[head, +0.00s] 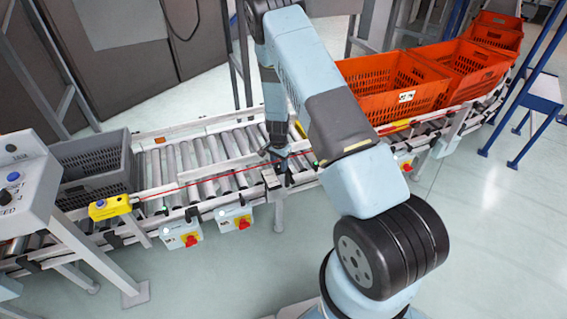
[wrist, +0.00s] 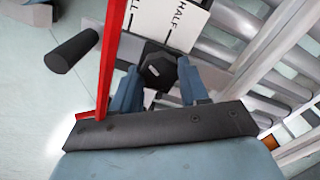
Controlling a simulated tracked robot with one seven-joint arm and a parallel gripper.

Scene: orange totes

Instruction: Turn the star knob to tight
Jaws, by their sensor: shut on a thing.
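The star knob (wrist: 158,70) is a small dark knob with a lighter mark on top, seen in the wrist view. In the head view my gripper (head: 279,163) reaches down at the near rail of the roller conveyor. The knob is hidden there behind the fingers. I cannot read which setting the knob points to.
A grey crate (head: 93,180) stands on the rollers at left, and orange totes (head: 385,92) line the belt at right. A thin red beam (head: 190,184) runs along the near rail from a yellow sensor (head: 109,207). A black cylinder (wrist: 72,51) lies left of the knob.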

